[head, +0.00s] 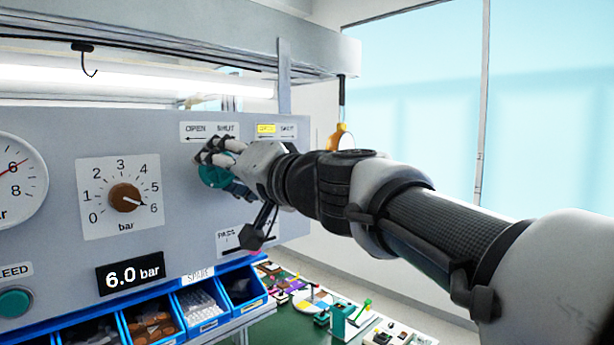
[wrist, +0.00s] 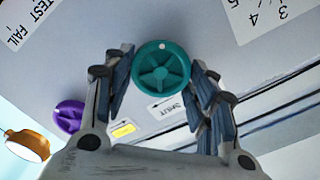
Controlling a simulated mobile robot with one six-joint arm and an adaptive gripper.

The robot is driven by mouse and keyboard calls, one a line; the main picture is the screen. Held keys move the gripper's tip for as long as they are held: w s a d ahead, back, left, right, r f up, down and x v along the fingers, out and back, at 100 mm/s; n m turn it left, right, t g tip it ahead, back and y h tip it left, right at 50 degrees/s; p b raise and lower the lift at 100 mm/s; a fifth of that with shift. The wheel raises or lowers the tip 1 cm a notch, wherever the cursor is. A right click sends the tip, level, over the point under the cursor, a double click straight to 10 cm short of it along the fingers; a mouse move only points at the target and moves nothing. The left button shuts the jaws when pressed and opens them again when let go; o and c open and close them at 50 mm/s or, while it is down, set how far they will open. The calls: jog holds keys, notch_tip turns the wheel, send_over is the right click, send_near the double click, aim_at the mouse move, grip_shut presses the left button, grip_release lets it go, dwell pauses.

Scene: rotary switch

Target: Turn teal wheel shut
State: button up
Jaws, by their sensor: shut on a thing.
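The teal wheel (head: 212,178) is mounted on the grey panel under a label (head: 210,131) reading OPEN and SHUT with arrows. In the head view my gripper (head: 208,157) covers part of it. In the wrist view the teal wheel (wrist: 161,67) shows its round rim, spokes and a white dot on the rim. My gripper (wrist: 163,76) has one finger on each side of the wheel and is shut on it. The exact finger contact is hard to see in the wrist view.
A dial (head: 124,197) with a brown knob points near 6, left of the wheel. A display (head: 130,274) reads 6.0 bar. A purple wheel (wrist: 69,116) sits beside the teal one in the wrist view. Blue bins (head: 203,304) stand below the panel. An orange-brown object (head: 341,137) hangs at right.

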jog(key=m, duration=1.4)
jog(key=shift+f+m, duration=0.25)
jog(key=shift+m, duration=0.15)
jog(key=m, duration=0.3)
jog(key=shift+m+p, duration=0.3)
jog(key=shift+p, duration=0.1)
jog(key=m+p, duration=0.1)
jog(key=m, duration=0.2)
jog(key=shift+m, duration=0.3)
jog(key=m+p, duration=0.1)
jog(key=m, duration=0.2)
jog(key=shift+s+a+m+p, duration=0.1)
jog(key=shift+m+p, duration=0.2)
jog(key=shift+p, duration=0.1)
jog(key=shift+f+m+p, duration=0.1)
jog(key=shift+m+p, duration=0.65)
jog(key=shift+m, duration=0.95)
